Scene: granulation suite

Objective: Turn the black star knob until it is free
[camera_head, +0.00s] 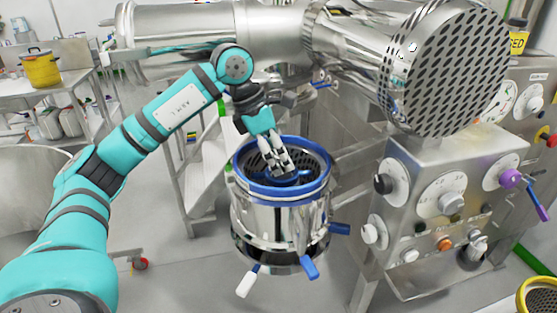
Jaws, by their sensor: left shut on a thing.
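My left gripper (277,160) reaches down from above into the open top of a round steel vessel (272,217) with a blue rim. Its fingers are closed at the middle of the vessel, just above a blue centre part (290,178). The black star knob lies at the fingertips and is almost wholly hidden by them, so its shape and how far it is turned cannot be told. A dark perforated surface (313,166) shows inside the rim. My right gripper is not in view.
A large steel drum with a perforated end (452,70) hangs above and right of the vessel. A steel control box (415,225) with dials and knobs stands close on the right. Blue and white handles (248,283) stick out below the vessel.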

